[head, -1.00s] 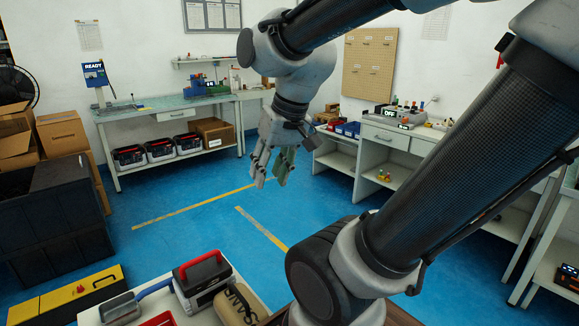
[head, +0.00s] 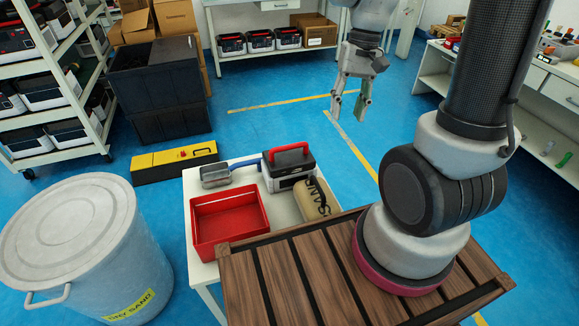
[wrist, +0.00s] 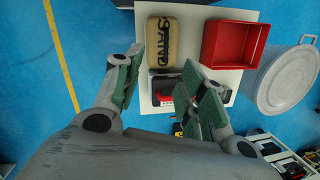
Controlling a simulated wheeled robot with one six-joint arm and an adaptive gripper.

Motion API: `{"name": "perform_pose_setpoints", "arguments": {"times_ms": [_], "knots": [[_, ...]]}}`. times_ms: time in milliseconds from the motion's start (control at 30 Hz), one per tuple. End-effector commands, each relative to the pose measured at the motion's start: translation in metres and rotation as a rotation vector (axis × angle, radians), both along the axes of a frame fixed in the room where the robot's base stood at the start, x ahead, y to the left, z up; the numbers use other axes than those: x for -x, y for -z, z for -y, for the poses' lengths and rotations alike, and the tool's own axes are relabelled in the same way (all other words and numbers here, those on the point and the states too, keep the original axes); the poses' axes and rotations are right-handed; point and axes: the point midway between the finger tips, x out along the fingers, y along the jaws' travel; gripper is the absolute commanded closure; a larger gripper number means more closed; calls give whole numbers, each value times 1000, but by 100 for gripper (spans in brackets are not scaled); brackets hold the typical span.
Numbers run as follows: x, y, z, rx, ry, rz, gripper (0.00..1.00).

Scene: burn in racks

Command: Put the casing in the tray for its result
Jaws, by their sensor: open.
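A black and white casing (head: 290,176) with a red handle stands upright on the small white table (head: 176,0). A red open tray (head: 215,238) sits on the same table to its left and nearer, and looks empty. My gripper (head: 350,100) is open and empty, hanging above the blue floor beyond the table in the head view. In the wrist view my gripper (wrist: 162,88) has its green-padded fingers spread. The casing (wrist: 163,84) shows between and beyond them, partly hidden by the right finger. The red tray also shows in the wrist view (wrist: 210,45).
A tan sand bag (head: 316,200) lies right of the casing; a blue-handled metal scoop (head: 217,176) lies left. A large lidded sand bin (head: 85,250) stands at left. Racks and a back shelf (head: 262,42) hold several similar casings. A yellow box (head: 175,160) lies on the floor.

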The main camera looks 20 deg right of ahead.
Motion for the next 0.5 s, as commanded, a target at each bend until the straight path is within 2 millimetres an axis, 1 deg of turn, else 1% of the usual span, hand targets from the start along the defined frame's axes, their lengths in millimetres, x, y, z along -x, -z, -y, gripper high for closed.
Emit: {"name": "perform_pose_setpoints", "arguments": {"times_ms": [33,100,167,200,300,367,400,433,500], "knots": [[-13,21,-7,-16,70,-48,59],[-29,47,-18,-34,186,-100,59],[-43,70,-27,-45,293,-138,59],[-52,84,-32,-51,366,-162,59],[-74,118,-46,-60,561,-211,59],[-88,136,-53,-65,692,-233,59],[-101,147,-59,-72,797,-242,59],[-112,151,-62,-80,879,-243,59],[-135,146,-68,-108,1032,-225,59]]}}
